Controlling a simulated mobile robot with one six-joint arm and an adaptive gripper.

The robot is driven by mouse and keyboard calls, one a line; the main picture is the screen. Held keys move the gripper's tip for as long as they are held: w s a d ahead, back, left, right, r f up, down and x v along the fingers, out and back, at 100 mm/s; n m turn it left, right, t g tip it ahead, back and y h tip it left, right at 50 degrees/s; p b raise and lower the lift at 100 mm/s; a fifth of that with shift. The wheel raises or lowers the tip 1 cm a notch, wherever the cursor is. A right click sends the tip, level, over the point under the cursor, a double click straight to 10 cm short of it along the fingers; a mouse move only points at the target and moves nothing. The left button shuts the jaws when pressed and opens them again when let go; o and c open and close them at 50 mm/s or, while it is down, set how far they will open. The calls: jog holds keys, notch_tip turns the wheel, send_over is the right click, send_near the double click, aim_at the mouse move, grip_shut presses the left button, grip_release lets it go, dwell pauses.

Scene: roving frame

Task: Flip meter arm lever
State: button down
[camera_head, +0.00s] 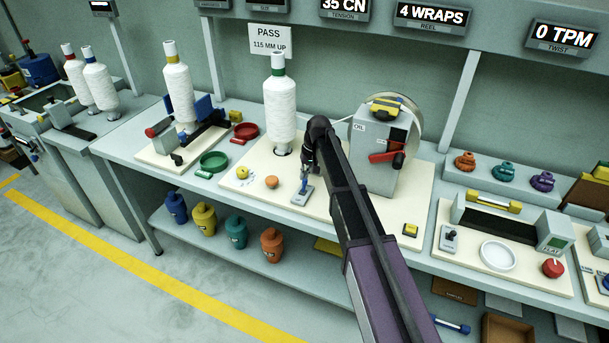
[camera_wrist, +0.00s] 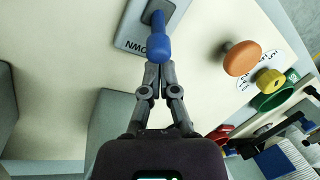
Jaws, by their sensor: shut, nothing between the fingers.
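A small lever with a blue handle (camera_wrist: 158,42) stands on a grey base plate (camera_wrist: 132,30) in the wrist view. The plate's lettering is only partly visible. In the head view, the plate (camera_head: 301,196) lies on the cream board, in front of the white yarn cone, and the blue lever (camera_head: 304,184) rises from it. My gripper (camera_wrist: 158,70) is shut and empty. Its fingertips are right at the end of the blue handle; I cannot tell whether they touch. In the head view my gripper (camera_head: 307,168) is just above the lever and partly hidden by my wrist.
On the same board, an orange knob (camera_head: 271,182) and a yellow knob (camera_head: 242,172) stand left of the lever. The yarn cone (camera_head: 280,110) stands behind it. A grey box with a red lever (camera_head: 385,157) stands to the right, behind my arm.

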jog(key=shift+a, duration=0.15)
jog(key=shift+s, duration=0.1)
dwell(0.3)
jog(key=shift+s+r+t+p, duration=0.25)
jog(key=shift+t+p, duration=0.1)
jog(key=shift+t, duration=0.35)
dwell(0.6)
